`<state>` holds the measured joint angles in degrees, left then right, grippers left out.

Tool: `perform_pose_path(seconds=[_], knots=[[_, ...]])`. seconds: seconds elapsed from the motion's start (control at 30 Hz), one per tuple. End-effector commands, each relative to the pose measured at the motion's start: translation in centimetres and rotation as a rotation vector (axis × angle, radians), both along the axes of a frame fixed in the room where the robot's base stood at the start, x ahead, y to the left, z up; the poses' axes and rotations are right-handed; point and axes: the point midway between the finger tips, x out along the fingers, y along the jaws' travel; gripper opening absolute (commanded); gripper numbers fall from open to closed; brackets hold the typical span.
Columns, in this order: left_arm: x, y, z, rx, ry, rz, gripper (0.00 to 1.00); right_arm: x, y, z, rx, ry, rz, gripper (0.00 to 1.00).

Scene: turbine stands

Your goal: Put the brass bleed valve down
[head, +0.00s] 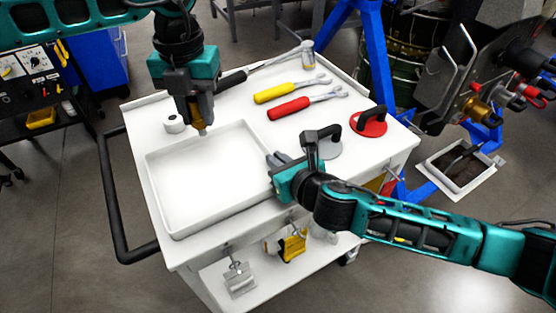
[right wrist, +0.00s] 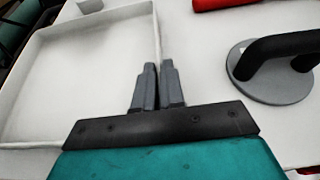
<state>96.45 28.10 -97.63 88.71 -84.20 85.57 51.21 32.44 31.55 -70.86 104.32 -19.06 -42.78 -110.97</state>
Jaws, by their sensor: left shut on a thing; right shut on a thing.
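The brass bleed valve (head: 199,130) shows as a small brass-coloured piece below my left gripper (head: 196,118). That gripper points down and is shut on it, above the far part of a white tray (head: 157,190). Most of the valve is hidden by the fingers. My right gripper (head: 273,159) is shut on the right wall of the tray. In the right wrist view its fingers (right wrist: 158,80) sit at that wall of the tray (right wrist: 75,24). The tray's floor is empty.
The tray lies on a white cart (head: 335,90). A white roll (head: 174,123), a yellow-handled tool (head: 275,94), a red-handled tool (head: 289,108), a red handled disc (head: 369,122) and a grey handled disc (head: 326,149) surround it. A turbine (head: 485,85) stands right.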

Motion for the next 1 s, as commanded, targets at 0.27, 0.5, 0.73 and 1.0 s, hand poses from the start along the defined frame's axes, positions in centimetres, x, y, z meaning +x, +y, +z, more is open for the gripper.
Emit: perform_pose_path(seconds=[0.27, 0.5, 0.73, 1.0], knots=[[0.0, 0.0, 0.0, 0.0, 0.0, 0.0, 0.0, 0.0, 0.0, 0.0, 0.0, 0.001, 0.0, 0.0], [0.0, -0.1, -1.2, -0.002, 0.005, 0.054, 0.0, 0.0, 0.0, 0.0, 0.0, 0.001, 0.0, 0.0], [0.0, 0.0, -3.2, 0.003, 0.004, 0.089, 0.0, 0.0, 0.0, 0.0, 0.0, 0.001, 0.0, 0.0], [0.1, 0.0, -6.9, 0.002, 0.002, 0.088, 0.0, 0.0, 0.0, 0.0, 0.0, 0.001, 0.0, 0.0]])
